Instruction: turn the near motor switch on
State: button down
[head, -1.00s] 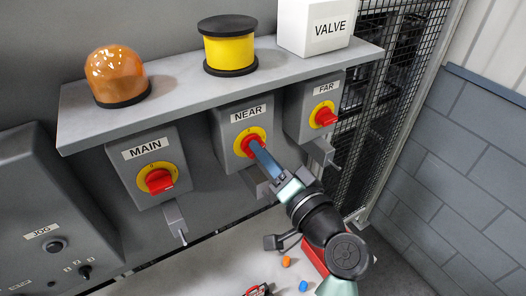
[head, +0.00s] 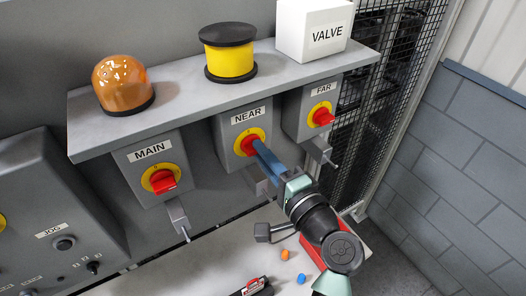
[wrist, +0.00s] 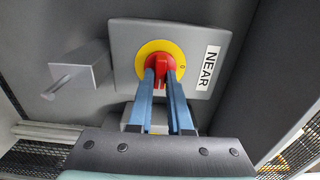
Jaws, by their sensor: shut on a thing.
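The NEAR switch is a grey box (head: 228,150) with a yellow disc and a red knob (head: 246,139), mounted under the shelf between the MAIN and FAR switches. In the wrist view the box lies turned, with its NEAR label (wrist: 209,68) at the right, and the red knob (wrist: 160,66) sits on the yellow disc (wrist: 147,52). My gripper (head: 258,150) reaches in from the lower right. Its two blue fingers (wrist: 162,84) are shut on the knob, one on either side. They hide part of the knob and disc. A 0 mark shows on the disc's right in the wrist view.
The MAIN switch (head: 150,169) is left, the FAR switch (head: 309,112) right. Small padlock-like brackets hang below them. The shelf (head: 180,97) above carries an orange lamp (head: 122,84), a yellow spool-shaped part (head: 229,54) and a VALVE box (head: 313,30). A mesh fence (head: 385,90) stands right.

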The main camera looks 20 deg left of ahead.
dwell(0.4)
jog(key=c, duration=0.8)
grip_release()
jog(key=shift+c, duration=0.2)
jog(key=b+v, duration=0.5)
jog(key=v, duration=0.8)
